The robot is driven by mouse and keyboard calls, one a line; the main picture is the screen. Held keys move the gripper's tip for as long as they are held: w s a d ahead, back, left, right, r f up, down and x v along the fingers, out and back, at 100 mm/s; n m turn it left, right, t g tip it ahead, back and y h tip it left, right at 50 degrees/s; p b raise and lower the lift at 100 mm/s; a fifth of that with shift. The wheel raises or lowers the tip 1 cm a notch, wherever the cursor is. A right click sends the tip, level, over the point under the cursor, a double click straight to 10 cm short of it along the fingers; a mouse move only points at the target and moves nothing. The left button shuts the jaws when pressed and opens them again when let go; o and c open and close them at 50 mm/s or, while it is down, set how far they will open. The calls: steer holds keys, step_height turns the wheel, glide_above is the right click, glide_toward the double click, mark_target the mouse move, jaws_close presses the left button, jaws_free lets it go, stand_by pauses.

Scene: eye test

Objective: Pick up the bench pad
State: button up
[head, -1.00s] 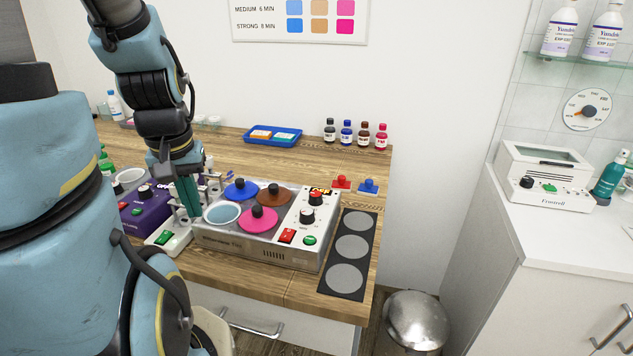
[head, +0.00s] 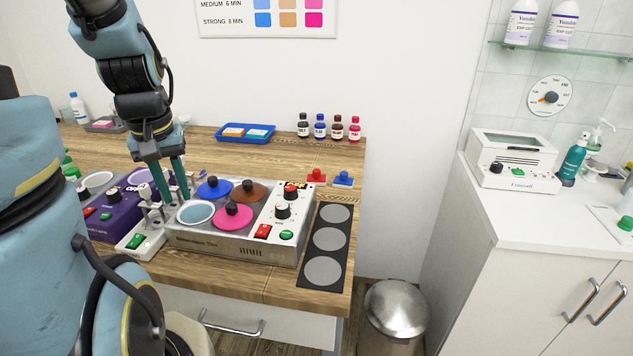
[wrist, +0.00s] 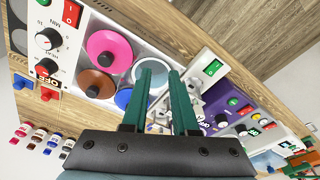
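The bench pad (head: 345,240), a flat black strip with three grey discs, lies on the wooden bench near its right end, just right of the wax warmer. My gripper (head: 173,198) is left of the pad, across the warmer, pointing down by the warmer's left end. Its two green fingers stand apart with nothing seen held between them; they also show in the wrist view (wrist: 164,70).
The wax warmer (head: 245,248) with coloured lids stands between gripper and pad. A white device (head: 145,238) and a purple box (head: 108,218) are at the left. Red (head: 316,176) and blue (head: 343,178) pieces lie behind the pad. A metal bin (head: 395,308) stands beyond the bench's right end.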

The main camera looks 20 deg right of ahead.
steer(key=shift+o, duration=1.4)
steer(key=shift+n, duration=0.3)
steer(key=w+d, duration=0.2)
steer(key=w+d+b, duration=0.1)
steer(key=w+d, duration=0.1)
steer(key=w, duration=0.1)
steer(key=w+d+f+b, duration=0.1)
steer(key=w+d, duration=0.1)
steer(key=w, duration=0.1)
steer(key=shift+d, duration=0.3)
steer(key=o, duration=0.3)
steer(key=shift+n+g, duration=0.4)
steer(key=w+d+b, duration=0.1)
steer(key=w+d, duration=0.3)
steer(key=d, duration=0.1)
steer(key=w+d+b, duration=0.1)
steer(key=w+d, duration=0.1)
steer(key=d, duration=0.1)
steer(key=shift+b, duration=0.3)
steer(key=w+d+b, duration=0.2)
steer(key=w+d, duration=0.1)
steer(key=d, duration=0.6)
steer(key=n+b, duration=0.2)
glide_above(317, 170)
steer(key=shift+g, duration=0.3)
step_height(317, 170, down, 6)
steer(key=shift+s+a, duration=0.1)
steer(key=shift+s, duration=0.05)
steer(key=shift+f+p, duration=1.15)
steer(key=shift+f, duration=1.55)
